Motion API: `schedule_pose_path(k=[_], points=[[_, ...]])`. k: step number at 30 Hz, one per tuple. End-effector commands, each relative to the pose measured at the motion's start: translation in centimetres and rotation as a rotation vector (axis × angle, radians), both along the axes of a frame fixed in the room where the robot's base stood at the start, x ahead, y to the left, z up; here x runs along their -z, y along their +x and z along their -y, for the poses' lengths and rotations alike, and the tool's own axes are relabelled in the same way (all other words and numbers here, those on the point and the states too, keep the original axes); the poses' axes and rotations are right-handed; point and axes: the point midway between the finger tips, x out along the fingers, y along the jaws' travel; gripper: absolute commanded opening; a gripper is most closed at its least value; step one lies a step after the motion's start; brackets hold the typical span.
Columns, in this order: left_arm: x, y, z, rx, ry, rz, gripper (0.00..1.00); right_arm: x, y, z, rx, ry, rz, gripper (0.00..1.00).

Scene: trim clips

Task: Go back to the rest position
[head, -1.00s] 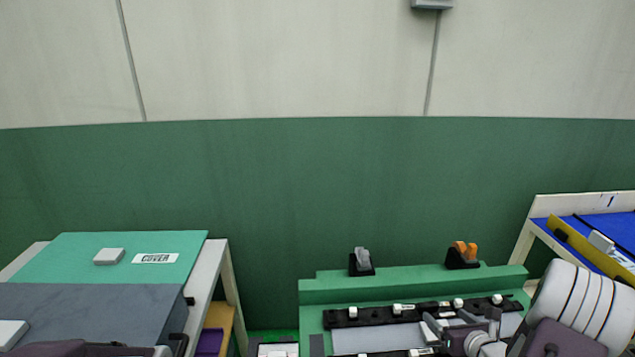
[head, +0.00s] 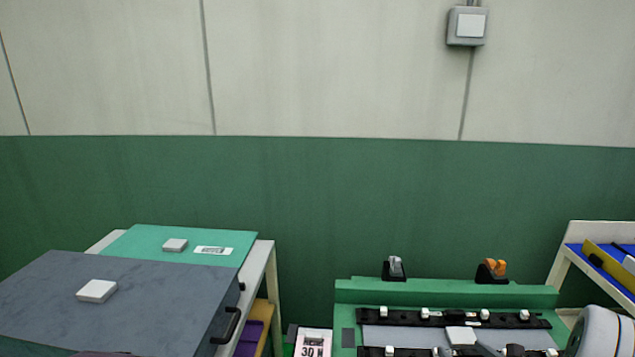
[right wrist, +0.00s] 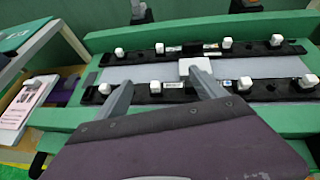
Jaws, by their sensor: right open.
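My right gripper (right wrist: 163,92) is open in the right wrist view. Its two grey fingers stand apart over the green fixture (right wrist: 62,118), with nothing between them that I can see held. A flat white block (right wrist: 196,68) lies on the fixture's grey strip, near the tip of the right-hand finger. It also shows in the head view (head: 461,335). My left gripper is not in view.
Black rails (head: 455,318) with several white clips run along the fixture. Two small stands with a grey clip (head: 395,266) and an orange clip (head: 494,267) sit at its back. A grey cabinet (head: 150,295) stands left; a shelf with blue trays (head: 577,255) stands right.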

Motion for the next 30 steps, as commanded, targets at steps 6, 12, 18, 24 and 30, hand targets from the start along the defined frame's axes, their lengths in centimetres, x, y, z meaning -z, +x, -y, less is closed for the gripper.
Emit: schedule_pose_path(k=[6, 12, 18, 24, 30], points=[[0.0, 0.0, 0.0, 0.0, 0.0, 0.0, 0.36, -2.6, 2.1, -7.7, -0.236, -0.058, 0.038, 0.8], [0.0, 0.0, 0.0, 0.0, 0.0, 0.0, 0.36, -4.1, 0.1, -19.2, -0.665, -0.181, 0.039, 0.8], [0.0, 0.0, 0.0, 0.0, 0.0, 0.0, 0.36, -1.9, -12.0, -30.3, -1.496, -0.595, 0.006, 0.8], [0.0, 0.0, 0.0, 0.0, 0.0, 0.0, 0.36, 1.4, -18.9, -26.6, -2.09, -1.123, -0.003, 0.8], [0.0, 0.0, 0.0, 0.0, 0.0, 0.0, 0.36, 2.7, -18.8, -20.4, -2.401, -1.524, -0.015, 0.8]])
